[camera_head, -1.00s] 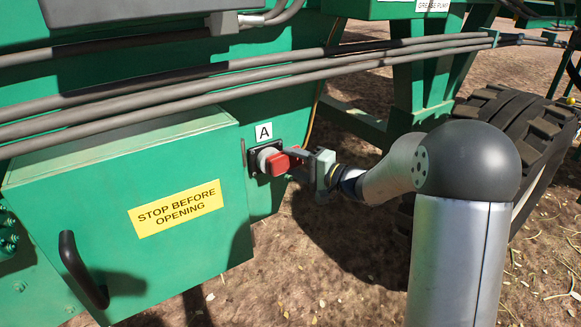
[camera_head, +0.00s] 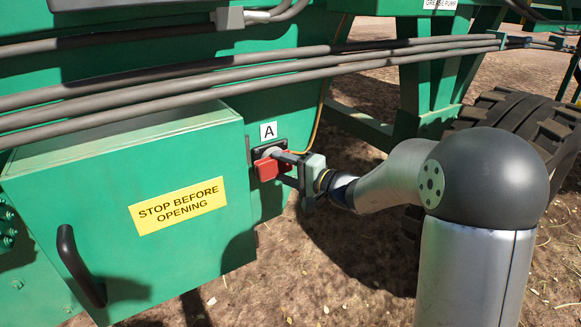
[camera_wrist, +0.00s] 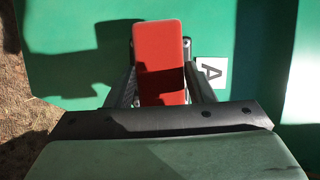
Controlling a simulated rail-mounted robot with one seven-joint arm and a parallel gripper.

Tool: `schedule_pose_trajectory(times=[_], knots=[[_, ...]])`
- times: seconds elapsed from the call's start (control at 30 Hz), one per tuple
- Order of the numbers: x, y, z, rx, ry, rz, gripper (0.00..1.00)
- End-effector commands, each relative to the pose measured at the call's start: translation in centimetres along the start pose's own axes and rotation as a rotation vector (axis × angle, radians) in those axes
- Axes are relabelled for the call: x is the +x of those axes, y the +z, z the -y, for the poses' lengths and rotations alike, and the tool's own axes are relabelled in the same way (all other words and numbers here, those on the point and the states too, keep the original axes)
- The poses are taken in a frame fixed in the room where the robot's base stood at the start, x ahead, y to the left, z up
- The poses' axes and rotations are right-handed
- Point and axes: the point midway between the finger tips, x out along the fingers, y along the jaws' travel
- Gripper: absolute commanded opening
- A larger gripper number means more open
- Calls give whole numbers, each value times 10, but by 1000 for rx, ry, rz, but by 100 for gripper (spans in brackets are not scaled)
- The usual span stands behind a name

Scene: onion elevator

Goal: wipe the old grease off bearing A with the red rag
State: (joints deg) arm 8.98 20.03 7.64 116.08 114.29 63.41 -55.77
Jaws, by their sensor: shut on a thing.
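The red rag (camera_head: 266,170) looks like a folded red block held at the front of my gripper (camera_head: 281,164). My gripper is shut on it; the rag also shows between the fingers in the wrist view (camera_wrist: 160,62). Bearing A (camera_head: 270,151) is a grey round housing on a dark square plate, on the green wall just under the white "A" label (camera_head: 268,131). The rag is at the bearing's lower front and covers part of it. I cannot tell whether they touch. The label also shows in the wrist view (camera_wrist: 212,73), right of the rag. No grease can be made out.
A green box (camera_head: 120,200) with a yellow "STOP BEFORE OPENING" sign (camera_head: 178,206) and a black handle (camera_head: 80,265) juts out left of the bearing. Grey pipes (camera_head: 250,83) run above it. A large tyre (camera_head: 520,120) stands at the right. Bare ground lies below.

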Motion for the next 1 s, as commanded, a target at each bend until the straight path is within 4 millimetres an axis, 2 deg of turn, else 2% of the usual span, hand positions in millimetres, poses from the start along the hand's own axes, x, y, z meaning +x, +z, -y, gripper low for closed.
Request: schedule_pose_trajectory(times=[0.03, 0.2, 0.53, 1.0], knots=[[4, 8, 1, -1, -2, 9, 30], [8, 20, 2, -1, -2, 8, 30], [7, 21, 2, -1, -1, 6, 30], [-35, 36, 2, -2, 0, 2, 30]])
